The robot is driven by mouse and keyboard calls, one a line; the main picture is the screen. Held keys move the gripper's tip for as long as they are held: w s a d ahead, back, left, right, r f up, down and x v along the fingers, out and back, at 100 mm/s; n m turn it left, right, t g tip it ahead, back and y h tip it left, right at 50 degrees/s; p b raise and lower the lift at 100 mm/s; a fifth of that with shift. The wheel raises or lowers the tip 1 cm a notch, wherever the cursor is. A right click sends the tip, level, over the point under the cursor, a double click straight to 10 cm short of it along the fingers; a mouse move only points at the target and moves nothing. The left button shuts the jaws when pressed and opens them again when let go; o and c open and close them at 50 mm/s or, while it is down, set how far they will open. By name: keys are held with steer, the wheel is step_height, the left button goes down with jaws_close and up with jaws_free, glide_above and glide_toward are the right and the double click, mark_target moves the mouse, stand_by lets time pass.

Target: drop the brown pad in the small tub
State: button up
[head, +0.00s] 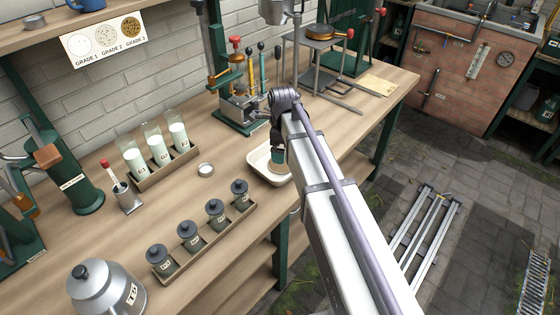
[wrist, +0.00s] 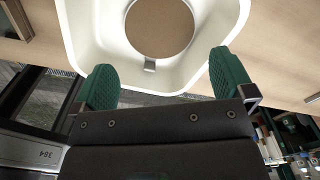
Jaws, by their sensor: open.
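The small tub is a cream-white, round-cornered tray (head: 256,163) on the bench, below my gripper (head: 278,150) in the head view. In the wrist view the tub (wrist: 88,45) fills the top of the picture. A round brown pad (wrist: 160,25) shows inside the tub's outline, ringed by a pale rim with a small grey tab at its near edge. A bit of brown also shows in the tub in the head view. My gripper's green fingers (wrist: 163,72) are spread apart with nothing between their tips. Whether the pad touches the tub floor is hard to tell.
A small round dish (head: 205,170) stands left of the tub. A wooden rack of dark-lidded jars (head: 206,240) is in front, and a rack of white bottles (head: 165,168) is to the left. A green press stand (head: 243,115) stands behind. The bench's right edge is close.

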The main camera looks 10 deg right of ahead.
step_height(320, 180, up, 10)
steer(key=p, duration=0.9)
steer(key=s+n, duration=1.8)
steer(key=n, duration=0.5)
steer(key=shift+s, duration=0.2)
steer(key=shift+r, duration=0.1)
